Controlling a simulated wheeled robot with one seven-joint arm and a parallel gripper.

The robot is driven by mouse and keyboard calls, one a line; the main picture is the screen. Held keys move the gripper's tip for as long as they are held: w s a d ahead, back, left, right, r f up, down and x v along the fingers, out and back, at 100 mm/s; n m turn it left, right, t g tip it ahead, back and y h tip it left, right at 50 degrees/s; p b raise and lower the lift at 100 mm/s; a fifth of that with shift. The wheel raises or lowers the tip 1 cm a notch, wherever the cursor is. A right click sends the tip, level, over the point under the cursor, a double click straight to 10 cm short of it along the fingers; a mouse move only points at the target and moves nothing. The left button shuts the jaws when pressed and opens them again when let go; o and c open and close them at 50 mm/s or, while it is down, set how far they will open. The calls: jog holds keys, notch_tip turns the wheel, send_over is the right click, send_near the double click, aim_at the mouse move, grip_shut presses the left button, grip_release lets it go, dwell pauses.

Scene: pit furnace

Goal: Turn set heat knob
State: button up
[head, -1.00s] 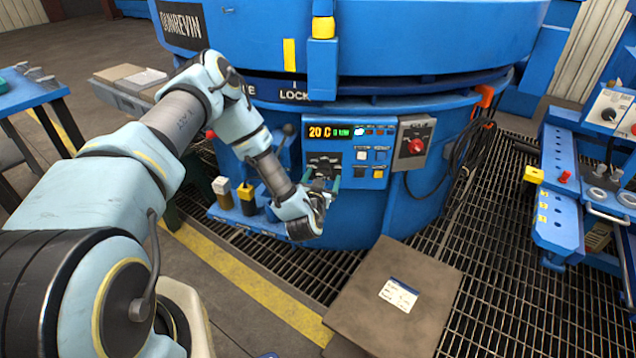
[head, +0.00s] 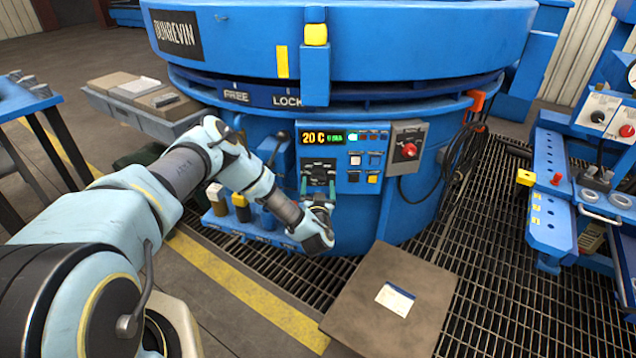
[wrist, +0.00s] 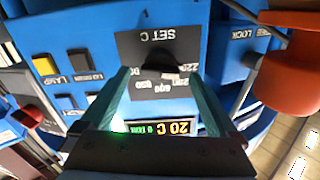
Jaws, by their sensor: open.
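The set heat knob (wrist: 158,58) is a black knob on a dark plate marked SET C, with a temperature scale around it. In the wrist view it lies between the two green fingers of my gripper (wrist: 165,75), which are open and apart from it at the sides. In the head view the dark plate (head: 318,172) sits below the lit display (head: 323,138) reading 20 C. My gripper (head: 318,188) is in front of that plate and partly covers the knob there. Whether the fingertips touch the plate cannot be told.
A grey box with a red switch (head: 409,151) is right of the panel. Buttons (head: 365,160) stand beside the plate. In the wrist view, a LOCK label and an orange-red part (wrist: 300,65) are at the right.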

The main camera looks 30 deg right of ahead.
jog(key=shift+w+d, duration=0.35)
jog(key=shift+w, duration=0.3)
jog(key=shift+c, duration=0.3)
jog(key=c, duration=1.3)
